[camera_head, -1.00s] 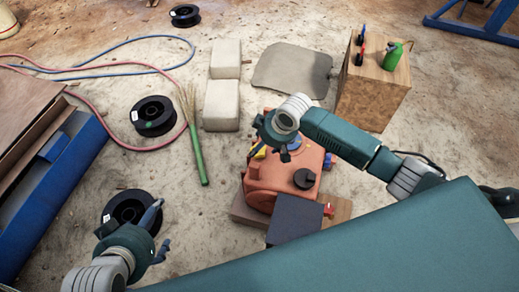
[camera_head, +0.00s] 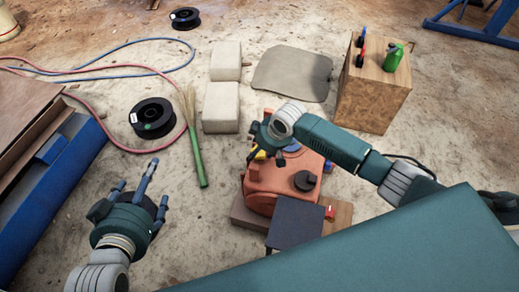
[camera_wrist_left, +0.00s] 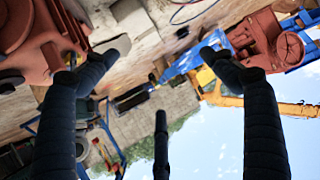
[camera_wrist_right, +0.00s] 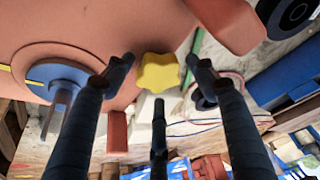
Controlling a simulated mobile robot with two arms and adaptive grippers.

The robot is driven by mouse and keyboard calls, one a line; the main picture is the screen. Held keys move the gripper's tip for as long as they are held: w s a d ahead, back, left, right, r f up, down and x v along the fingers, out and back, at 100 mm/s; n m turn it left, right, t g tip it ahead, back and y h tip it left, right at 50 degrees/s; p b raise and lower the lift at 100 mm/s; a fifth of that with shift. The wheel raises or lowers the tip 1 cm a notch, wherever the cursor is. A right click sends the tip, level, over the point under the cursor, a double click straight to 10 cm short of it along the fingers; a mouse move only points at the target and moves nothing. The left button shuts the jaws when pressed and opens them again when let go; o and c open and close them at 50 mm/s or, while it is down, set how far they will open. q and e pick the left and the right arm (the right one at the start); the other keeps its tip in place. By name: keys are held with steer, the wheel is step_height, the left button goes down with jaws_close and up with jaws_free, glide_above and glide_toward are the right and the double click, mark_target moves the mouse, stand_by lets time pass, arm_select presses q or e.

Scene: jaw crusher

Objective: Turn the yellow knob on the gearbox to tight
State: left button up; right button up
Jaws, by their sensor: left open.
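The orange gearbox (camera_head: 268,182) sits on a wooden board in the middle of the head view. Its yellow knob (camera_wrist_right: 160,72) is a lobed star shape in the right wrist view; only a bit of yellow (camera_head: 261,155) shows in the head view, under my gripper. My right gripper (camera_head: 265,150) is at the gearbox's upper left. In the right wrist view its fingers (camera_wrist_right: 159,66) are spread, one on each side of the knob, with gaps to it. My left gripper (camera_head: 142,186) is open and empty, away from the gearbox at lower left; its spread fingers show in the left wrist view (camera_wrist_left: 165,48).
A dark box (camera_head: 296,225) adjoins the gearbox in front. A green-handled broom (camera_head: 198,160), pale blocks (camera_head: 221,106) and black spools (camera_head: 153,117) lie to the left. A wooden crate (camera_head: 372,95) stands behind right. A blue frame (camera_head: 55,185) borders the left side.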

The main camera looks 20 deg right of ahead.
steer(key=c, duration=0.7)
steer(key=shift+r, duration=0.1)
steer(key=shift+w+a+r+m+p, duration=0.15)
steer(key=shift+a+m+p, duration=0.15)
steer(key=shift+p, duration=0.9)
arm_select(q)
steer(key=s+a+f+g+y, duration=0.1)
steer(key=s+a+f+g, duration=0.1)
steer(key=s+f+g, duration=0.1)
steer(key=s+a+f+g, duration=0.2)
steer(key=s+f, duration=0.3)
steer(key=s, duration=0.3)
steer(key=shift+s+f+g+y, duration=0.2)
steer(key=shift+f+g+y, duration=0.15)
steer(key=shift+g, duration=0.35)
arm_select(e)
steer(key=o, duration=1.1)
steer(key=shift+c, duration=0.2)
arm_select(q)
steer(key=shift+a, duration=0.15)
arm_select(e)
steer(key=shift+d+f, duration=0.2)
